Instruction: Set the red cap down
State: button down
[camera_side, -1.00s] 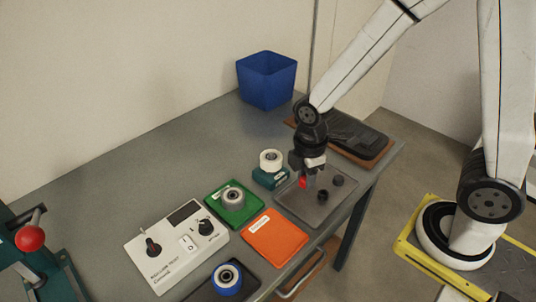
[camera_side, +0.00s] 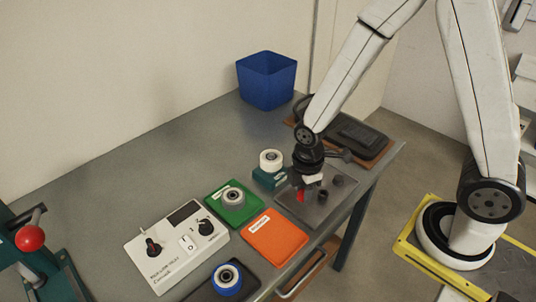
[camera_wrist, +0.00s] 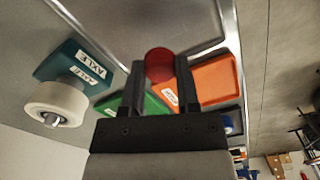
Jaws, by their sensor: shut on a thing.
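The red cap (camera_side: 300,195) is between the fingers of my gripper (camera_side: 303,189), low at the left part of the grey tray (camera_side: 320,211). In the wrist view the round red cap (camera_wrist: 159,65) sits between the two black fingertips of my gripper (camera_wrist: 159,72), with the tray surface (camera_wrist: 165,25) beyond it. My gripper is shut on it. The side view does not show clearly whether the cap touches the tray.
An orange pad (camera_side: 275,237), a green pad (camera_side: 220,211) with a grey roller, and a teal block (camera_side: 268,180) with a white roller are near. A blue bin (camera_side: 267,80) stands at the back.

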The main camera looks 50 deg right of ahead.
aim_at(302, 206)
jog(key=shift+f, duration=1.6)
jog(key=shift+f, duration=0.1)
jog(key=shift+c, duration=1.7)
grip_release()
jog(key=shift+r, duration=6.1)
